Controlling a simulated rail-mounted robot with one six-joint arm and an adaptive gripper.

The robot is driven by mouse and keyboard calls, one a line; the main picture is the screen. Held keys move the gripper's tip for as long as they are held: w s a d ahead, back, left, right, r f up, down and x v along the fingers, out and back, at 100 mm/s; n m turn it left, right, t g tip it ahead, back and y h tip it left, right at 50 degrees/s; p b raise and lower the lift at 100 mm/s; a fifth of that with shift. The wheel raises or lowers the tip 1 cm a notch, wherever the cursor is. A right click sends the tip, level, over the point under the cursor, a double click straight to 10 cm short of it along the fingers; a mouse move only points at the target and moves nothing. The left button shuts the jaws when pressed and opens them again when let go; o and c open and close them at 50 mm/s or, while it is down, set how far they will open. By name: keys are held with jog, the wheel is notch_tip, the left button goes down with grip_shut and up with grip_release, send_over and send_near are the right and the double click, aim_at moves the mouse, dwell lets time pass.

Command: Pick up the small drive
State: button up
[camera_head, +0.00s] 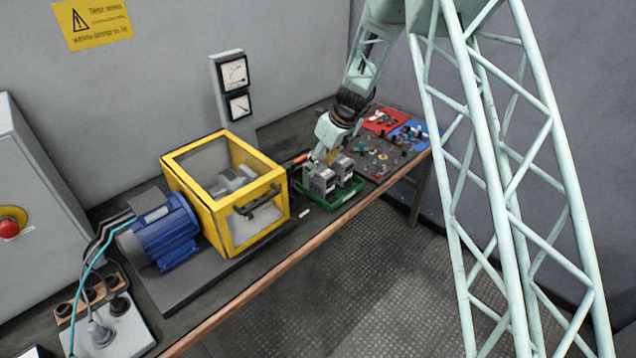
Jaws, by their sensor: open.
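Two small grey box-shaped units stand side by side in a green tray (337,202) on the bench. One grey unit (322,181) is at the front left of the tray, and the other grey unit (344,168) is to its right. I cannot tell which of them is the small drive. My gripper (316,160) points down just behind and above these units, at the tray's back side. It is open, with nothing seen between its fingers. The fingertips are small and partly hidden by the units, so contact cannot be told.
A yellow-framed guard box (205,205) and a blue motor (160,235) stand left of the tray. Right of it lie a dark board with small parts (376,160), a red mat (385,118) and a blue mat (412,133). The wooden bench edge (270,270) runs along the front.

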aim_at(318, 168)
jog(key=shift+b+x, duration=0.4)
jog(key=shift+x, duration=1.3)
jog(key=shift+c, duration=0.8)
jog(key=c, duration=1.4)
jog(key=shift+r, duration=0.15)
jog(key=shift+c, duration=0.2)
jog(key=shift+r+p, duration=0.85)
jog(key=shift+r, duration=0.95)
jog(key=s+d, duration=0.1)
jog(key=s, duration=0.6)
jog(key=s+d+r+b, duration=0.1)
jog(key=s+d, duration=0.1)
jog(key=s, duration=0.6)
jog(key=shift+s+d, duration=0.3)
jog(key=shift+r, duration=0.25)
